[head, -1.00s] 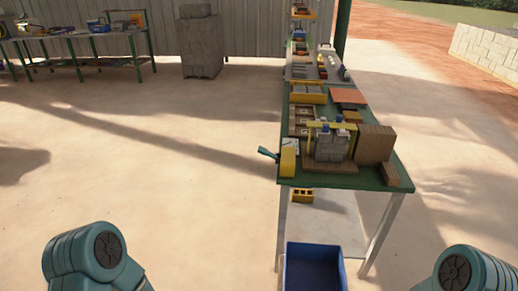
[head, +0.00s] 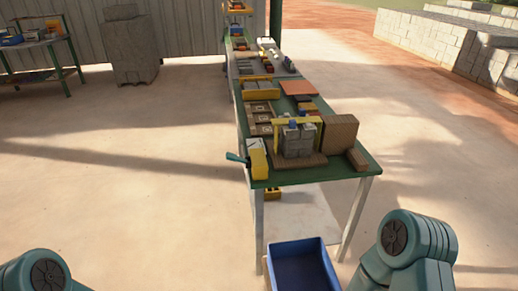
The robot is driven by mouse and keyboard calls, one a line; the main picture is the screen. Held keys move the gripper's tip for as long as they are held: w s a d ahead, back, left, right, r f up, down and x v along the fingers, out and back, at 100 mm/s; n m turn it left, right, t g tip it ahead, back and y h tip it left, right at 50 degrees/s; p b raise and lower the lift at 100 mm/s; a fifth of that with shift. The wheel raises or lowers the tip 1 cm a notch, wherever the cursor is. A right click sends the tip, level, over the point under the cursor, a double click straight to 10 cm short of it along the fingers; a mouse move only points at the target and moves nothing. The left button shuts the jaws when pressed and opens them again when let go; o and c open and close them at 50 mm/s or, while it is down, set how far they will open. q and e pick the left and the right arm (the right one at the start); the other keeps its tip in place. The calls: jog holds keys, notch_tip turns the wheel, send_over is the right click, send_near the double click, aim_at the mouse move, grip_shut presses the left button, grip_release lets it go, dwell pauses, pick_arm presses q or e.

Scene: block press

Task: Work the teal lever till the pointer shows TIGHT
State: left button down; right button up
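The teal lever (head: 236,158) sticks out to the left from the yellow housing (head: 258,163) at the near left corner of the green table (head: 330,176). A white plate (head: 254,143) sits on top of the housing; a pointer or the word TIGHT is too small to make out. Beside it stands the press with a yellow frame (head: 306,120) around grey blocks (head: 297,141). Parts of my two teal arms show at the bottom left and bottom right. Neither gripper is in view, and neither arm part shown touches the lever.
A blue bin (head: 300,268) stands on the ground before the table. A brown block (head: 340,132) and a smaller one (head: 357,159) sit right of the press. A side bench (head: 40,62) and grey stack (head: 130,50) stand far left. The ground left of the table is clear.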

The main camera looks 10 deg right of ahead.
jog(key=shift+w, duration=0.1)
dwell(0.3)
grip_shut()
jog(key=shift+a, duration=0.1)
